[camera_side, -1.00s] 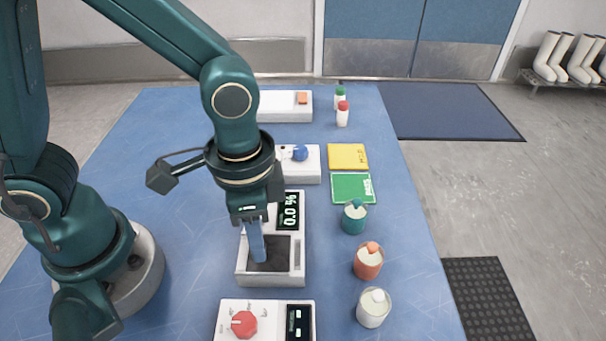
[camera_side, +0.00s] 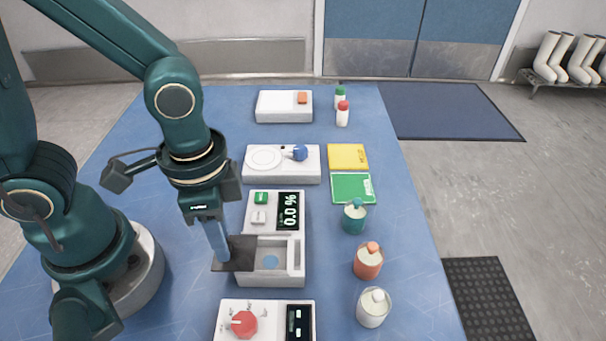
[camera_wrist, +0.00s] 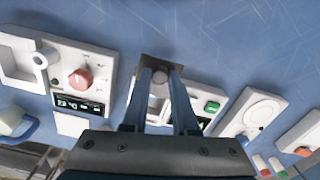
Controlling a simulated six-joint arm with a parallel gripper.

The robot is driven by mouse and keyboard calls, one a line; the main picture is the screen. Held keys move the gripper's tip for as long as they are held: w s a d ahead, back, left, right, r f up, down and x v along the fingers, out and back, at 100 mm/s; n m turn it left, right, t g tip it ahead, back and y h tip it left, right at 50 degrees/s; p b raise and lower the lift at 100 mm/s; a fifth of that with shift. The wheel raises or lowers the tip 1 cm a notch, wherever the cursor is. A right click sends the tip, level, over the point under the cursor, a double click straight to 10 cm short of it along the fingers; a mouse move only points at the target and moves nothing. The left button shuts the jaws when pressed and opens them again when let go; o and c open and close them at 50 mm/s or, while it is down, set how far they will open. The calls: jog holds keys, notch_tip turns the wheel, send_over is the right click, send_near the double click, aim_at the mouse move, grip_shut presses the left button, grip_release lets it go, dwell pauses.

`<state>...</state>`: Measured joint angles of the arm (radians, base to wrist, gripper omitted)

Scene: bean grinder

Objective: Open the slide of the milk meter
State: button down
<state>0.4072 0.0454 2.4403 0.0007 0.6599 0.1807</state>
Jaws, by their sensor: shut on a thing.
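The milk meter (camera_side: 295,256) is a white box with a 0.0 % display (camera_side: 289,211), a green button and a light button. Its dark slide (camera_side: 231,256) sticks out to the left of the box, and the well behind it shows a pale blue disc (camera_side: 271,262). My gripper (camera_side: 222,256) points down with its fingers at the slide. In the wrist view my gripper (camera_wrist: 160,78) has both fingers closed on a round grey knob (camera_wrist: 160,75) on the dark slide (camera_wrist: 160,62).
A white unit with a red dial (camera_side: 244,323) stands in front of the meter. Several lidded jars, among them an orange-lidded one (camera_side: 368,260), stand to its right. A device with a blue knob (camera_side: 300,152) and yellow and green cards (camera_side: 352,188) lie behind.

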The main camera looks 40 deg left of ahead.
jog(key=shift+s+a, duration=0.2)
jog(key=shift+a, duration=0.05)
jog(key=c, duration=0.7)
grip_release()
jog(key=shift+r, duration=2.6)
